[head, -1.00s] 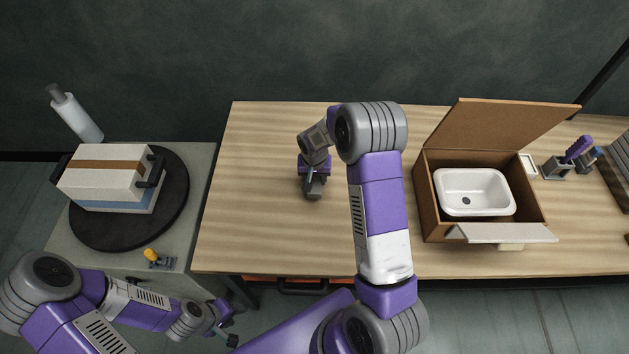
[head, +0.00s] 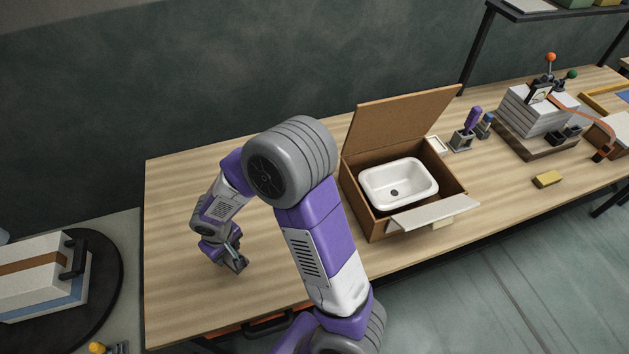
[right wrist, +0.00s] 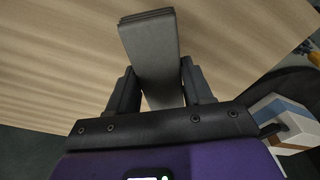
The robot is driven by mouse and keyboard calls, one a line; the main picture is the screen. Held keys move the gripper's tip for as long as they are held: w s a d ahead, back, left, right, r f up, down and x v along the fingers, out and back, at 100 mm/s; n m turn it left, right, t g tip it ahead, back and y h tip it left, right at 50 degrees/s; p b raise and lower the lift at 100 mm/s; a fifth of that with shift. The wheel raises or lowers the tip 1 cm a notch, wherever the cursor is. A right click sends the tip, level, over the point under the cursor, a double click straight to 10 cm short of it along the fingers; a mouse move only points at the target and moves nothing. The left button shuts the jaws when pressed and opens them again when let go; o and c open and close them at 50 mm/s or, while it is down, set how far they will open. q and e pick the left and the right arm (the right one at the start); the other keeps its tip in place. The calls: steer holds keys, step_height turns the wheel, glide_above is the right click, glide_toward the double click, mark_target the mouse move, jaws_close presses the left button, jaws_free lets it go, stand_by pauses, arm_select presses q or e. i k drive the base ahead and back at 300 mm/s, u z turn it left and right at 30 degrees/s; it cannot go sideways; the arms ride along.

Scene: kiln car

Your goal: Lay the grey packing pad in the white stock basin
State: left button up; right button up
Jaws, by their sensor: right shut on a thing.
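The grey packing pad (right wrist: 150,52) is a flat grey strip between the two black fingers of my right gripper (right wrist: 151,92) in the right wrist view. The fingers are shut on it, and it sticks out past their tips. In the head view my right gripper (head: 236,262) is over the left part of the wooden table, pointing down; the pad is hard to make out there. The white stock basin (head: 412,178) sits inside an open cardboard box, right of my right arm. It looks empty, with a dark drain hole. My left gripper is out of view.
The cardboard box (head: 371,218) has its back lid raised and a pale flap (head: 435,213) folded outward at the front. A pen holder (head: 462,139), a yellow block (head: 547,179) and a stack (head: 535,120) stand to the right. The table around my right gripper is clear.

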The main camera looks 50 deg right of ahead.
mark_target(395, 193)
steer(key=u, duration=1.25)
steer(key=k, duration=2.3)
steer(key=z, duration=1.3)
